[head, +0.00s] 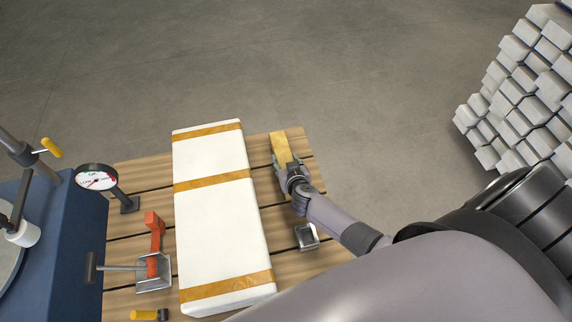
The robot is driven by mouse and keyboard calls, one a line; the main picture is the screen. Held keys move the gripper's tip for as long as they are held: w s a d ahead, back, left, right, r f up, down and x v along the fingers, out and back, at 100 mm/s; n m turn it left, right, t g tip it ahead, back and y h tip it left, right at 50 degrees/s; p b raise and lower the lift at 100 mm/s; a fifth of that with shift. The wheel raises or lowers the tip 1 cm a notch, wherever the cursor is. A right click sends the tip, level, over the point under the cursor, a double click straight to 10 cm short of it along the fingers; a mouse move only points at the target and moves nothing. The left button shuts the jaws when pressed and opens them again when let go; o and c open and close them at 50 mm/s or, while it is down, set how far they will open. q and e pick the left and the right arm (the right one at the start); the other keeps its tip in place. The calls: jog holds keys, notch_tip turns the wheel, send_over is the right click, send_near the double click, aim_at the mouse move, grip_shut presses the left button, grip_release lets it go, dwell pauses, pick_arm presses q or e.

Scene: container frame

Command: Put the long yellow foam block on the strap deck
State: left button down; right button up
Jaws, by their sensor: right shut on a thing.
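The long yellow foam block (281,147) is in my right gripper (289,169), over the far right part of the slatted wooden top. The gripper is shut on its near end, and the far end sticks out away from me. I cannot tell whether the block touches the slats. Left of it lies a long white body (215,212) with three orange-yellow straps across it; the block is beside it, apart from it. I cannot tell whether this strapped body or the slatted top (142,172) is the strap deck. My left gripper is not in view.
A round gauge (97,178) on a stand, a red-handled clamp (154,245) and a yellow-handled tool (146,314) are left of the white body. A small metal piece (307,237) lies right. A blue cabinet (62,245) stands left; stacked grey blocks (525,95) rise far right.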

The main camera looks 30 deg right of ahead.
jog(key=shift+f, duration=0.1)
jog(key=shift+f, duration=0.1)
jog(key=o, duration=0.9)
jog(key=shift+o, duration=0.2)
jog(key=shift+s+r, duration=0.1)
jog(key=shift+r, duration=0.1)
jog(key=p+v, duration=0.3)
jog(key=v, duration=0.8)
jog(key=shift+s+a+r, duration=0.1)
jog(key=shift+s+r, duration=0.05)
jog(key=shift+s, duration=0.2)
